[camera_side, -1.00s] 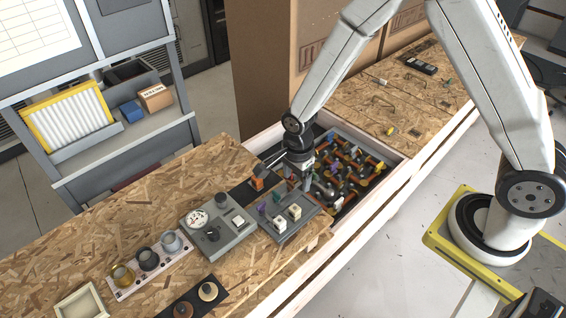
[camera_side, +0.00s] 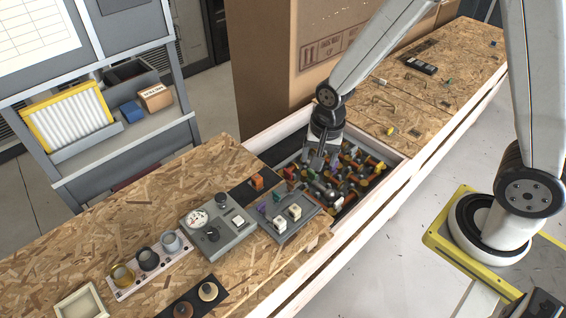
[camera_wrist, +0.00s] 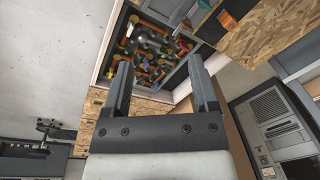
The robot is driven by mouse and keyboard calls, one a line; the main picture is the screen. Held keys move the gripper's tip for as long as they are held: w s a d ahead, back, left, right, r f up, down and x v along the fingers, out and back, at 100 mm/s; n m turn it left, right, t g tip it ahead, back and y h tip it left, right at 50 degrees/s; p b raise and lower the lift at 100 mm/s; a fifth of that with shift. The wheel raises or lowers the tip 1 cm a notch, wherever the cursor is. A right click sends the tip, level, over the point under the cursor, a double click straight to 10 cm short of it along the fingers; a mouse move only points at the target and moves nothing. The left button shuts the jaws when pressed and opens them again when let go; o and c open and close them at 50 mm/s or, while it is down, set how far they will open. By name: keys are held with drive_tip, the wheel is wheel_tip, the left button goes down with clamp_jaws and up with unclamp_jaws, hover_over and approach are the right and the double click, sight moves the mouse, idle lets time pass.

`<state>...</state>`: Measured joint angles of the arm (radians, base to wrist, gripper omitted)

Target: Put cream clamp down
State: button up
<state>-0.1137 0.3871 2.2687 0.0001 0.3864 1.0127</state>
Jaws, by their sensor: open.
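Two small cream-white blocks stand on a grey tray (camera_side: 268,233) at the front of the recessed bin in the side view. One cream block (camera_side: 280,222) is at the left and the other (camera_side: 295,211) is beside it. I cannot tell which is the cream clamp. Purple and green pieces stand behind them on the tray. My gripper (camera_side: 316,165) is open and empty above the bin's left part, behind and to the right of the tray. In the wrist view its two fingers (camera_wrist: 158,65) are spread with nothing between them.
The bin holds many mixed orange, yellow, green and dark parts (camera_wrist: 150,50). A grey panel with a gauge (camera_side: 215,230) stands left of the tray. An orange block (camera_side: 257,183) lies on a dark strip. A large cardboard box (camera_side: 285,70) stands behind.

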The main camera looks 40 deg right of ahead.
drive_tip(key=s+d+r+n+t, duration=0.1)
drive_tip(key=s+d+r+n, duration=0.3)
drive_tip(key=n, duration=0.6)
drive_tip(key=shift+s+r, duration=0.9)
drive_tip(key=shift+s, duration=0.4)
